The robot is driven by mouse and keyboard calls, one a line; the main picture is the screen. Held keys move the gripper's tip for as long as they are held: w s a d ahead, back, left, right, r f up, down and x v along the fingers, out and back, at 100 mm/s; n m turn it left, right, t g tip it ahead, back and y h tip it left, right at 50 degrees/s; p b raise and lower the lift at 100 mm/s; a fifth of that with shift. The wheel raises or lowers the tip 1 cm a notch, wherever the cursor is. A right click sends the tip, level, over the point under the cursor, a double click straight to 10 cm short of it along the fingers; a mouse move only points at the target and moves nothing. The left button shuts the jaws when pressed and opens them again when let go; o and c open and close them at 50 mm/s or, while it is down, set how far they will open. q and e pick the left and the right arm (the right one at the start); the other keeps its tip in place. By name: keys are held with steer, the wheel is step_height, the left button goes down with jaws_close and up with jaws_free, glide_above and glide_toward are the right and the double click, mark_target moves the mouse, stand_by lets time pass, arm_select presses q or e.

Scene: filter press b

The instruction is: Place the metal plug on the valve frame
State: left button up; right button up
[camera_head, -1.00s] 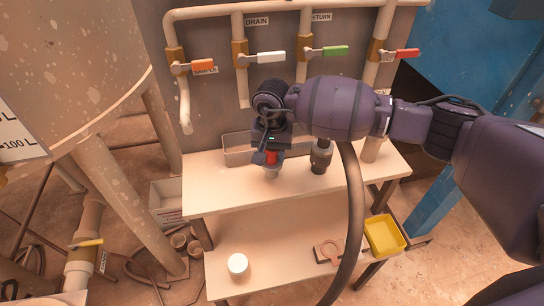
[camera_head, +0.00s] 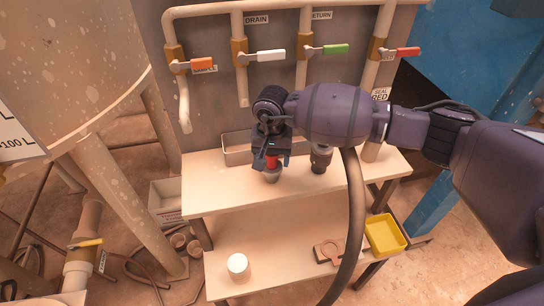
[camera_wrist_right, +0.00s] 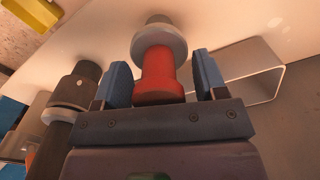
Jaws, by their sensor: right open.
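A red cylinder with a grey metal flange, which I take for the metal plug (camera_head: 272,176), is upright at the upper bench top. In the right wrist view the plug (camera_wrist_right: 160,75) shows its red part between the fingers and its grey flange beyond them. My right gripper (camera_head: 272,161) is open around the red part, one blue-padded finger on each side with a gap. The right gripper (camera_wrist_right: 162,80) also shows open in the wrist view. The pipework with coloured valve handles (camera_head: 265,57) is behind; I cannot tell which part is the valve frame. My left gripper is not in view.
A dark fitting (camera_head: 320,158) stands right of the plug. A metal tray (camera_head: 237,153) is behind. A thick hose (camera_head: 355,215) hangs in front of the bench. The lower shelf holds a white round container (camera_head: 238,265) and a yellow bin (camera_head: 385,235). The upper bench's left part is clear.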

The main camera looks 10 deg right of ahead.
steer(key=shift+r, duration=0.5)
step_height(320, 180, up, 11)
steer(key=shift+r, duration=0.2)
